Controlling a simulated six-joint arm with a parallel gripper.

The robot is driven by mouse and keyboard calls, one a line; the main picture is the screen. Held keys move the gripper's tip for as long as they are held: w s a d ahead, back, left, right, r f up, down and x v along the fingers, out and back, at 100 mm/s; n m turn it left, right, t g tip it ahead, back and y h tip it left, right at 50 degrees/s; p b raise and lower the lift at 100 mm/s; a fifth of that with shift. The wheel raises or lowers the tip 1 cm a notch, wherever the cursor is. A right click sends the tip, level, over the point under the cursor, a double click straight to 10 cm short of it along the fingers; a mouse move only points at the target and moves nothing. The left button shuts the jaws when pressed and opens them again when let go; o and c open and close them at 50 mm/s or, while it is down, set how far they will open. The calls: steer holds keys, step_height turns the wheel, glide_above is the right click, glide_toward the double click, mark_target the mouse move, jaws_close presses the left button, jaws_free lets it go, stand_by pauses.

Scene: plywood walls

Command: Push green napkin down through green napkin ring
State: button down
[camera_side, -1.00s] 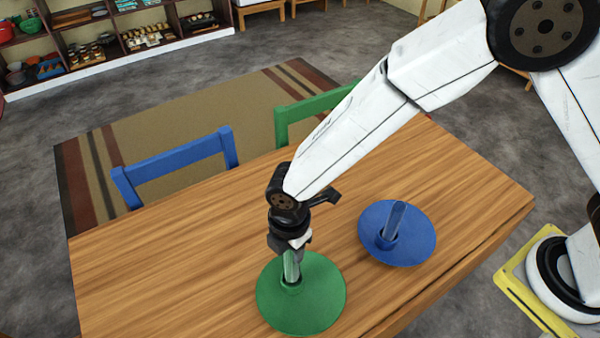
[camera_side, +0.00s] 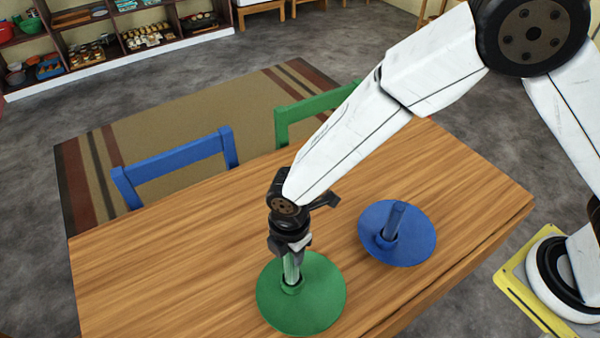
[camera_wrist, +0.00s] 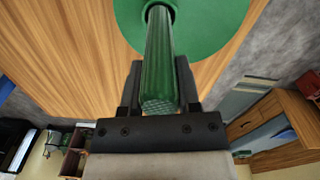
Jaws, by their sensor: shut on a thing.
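The green napkin (camera_side: 291,270) is a rolled, ribbed cylinder standing about upright. Its lower end sits in the green napkin ring (camera_side: 292,289) at the middle of a green round placemat. In the side view my gripper (camera_side: 291,252) is above the ring, pointing down, shut on the upper part of the napkin. In the wrist view the napkin (camera_wrist: 160,60) runs between the two fingers, and the ring (camera_wrist: 160,7) is around its far end. How far the napkin reaches inside the ring is hidden.
The green placemat (camera_side: 320,310) lies on the wooden table (camera_side: 180,260). To its right, a blue placemat (camera_side: 415,245) bears a blue napkin (camera_side: 395,218) standing in a blue ring. A blue chair (camera_side: 175,158) and a green chair (camera_side: 300,115) stand behind the table. The table's left part is clear.

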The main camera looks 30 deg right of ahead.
steer(key=shift+f, duration=1.3)
stand_by(1.1)
steer(key=shift+c, duration=1.2)
jaws_free()
steer(key=shift+r, duration=0.1)
steer(key=shift+r, duration=3.8)
